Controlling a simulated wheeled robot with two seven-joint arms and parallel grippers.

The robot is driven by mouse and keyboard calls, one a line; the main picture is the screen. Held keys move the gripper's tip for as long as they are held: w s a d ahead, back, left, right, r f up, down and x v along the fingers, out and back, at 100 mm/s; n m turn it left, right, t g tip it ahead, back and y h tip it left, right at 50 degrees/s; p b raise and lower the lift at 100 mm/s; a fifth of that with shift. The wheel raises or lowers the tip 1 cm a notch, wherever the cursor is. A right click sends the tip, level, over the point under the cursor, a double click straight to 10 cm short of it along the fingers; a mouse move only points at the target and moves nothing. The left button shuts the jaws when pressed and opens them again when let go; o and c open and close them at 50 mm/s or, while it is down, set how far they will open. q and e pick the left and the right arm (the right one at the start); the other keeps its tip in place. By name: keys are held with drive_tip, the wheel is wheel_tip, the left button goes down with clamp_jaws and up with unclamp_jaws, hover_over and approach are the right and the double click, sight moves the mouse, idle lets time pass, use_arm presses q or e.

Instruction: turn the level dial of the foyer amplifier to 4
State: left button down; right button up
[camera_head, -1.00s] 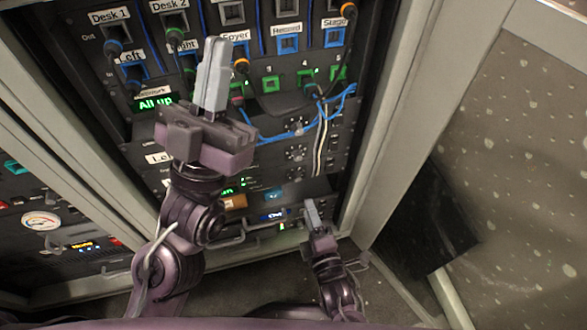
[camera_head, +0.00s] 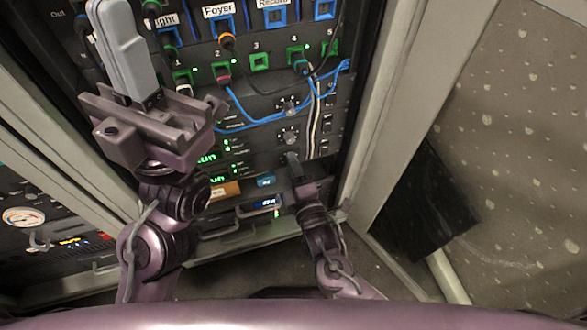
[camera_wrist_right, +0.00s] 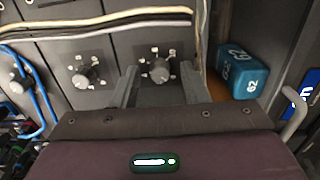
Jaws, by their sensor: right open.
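I cannot read which one belongs to the foyer amplifier. My right gripper (camera_head: 292,160) is just below the lower dial, with its fingers toward the rack. In the right wrist view, its open fingers (camera_wrist_right: 158,88) stand on either side of one dial (camera_wrist_right: 158,70), with nothing gripped.
A teal box marked 62 (camera_wrist_right: 243,72) is beside the dial in the wrist view. A rack post (camera_head: 400,110) bounds the right side.

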clamp_jaws()
idle(0.4)
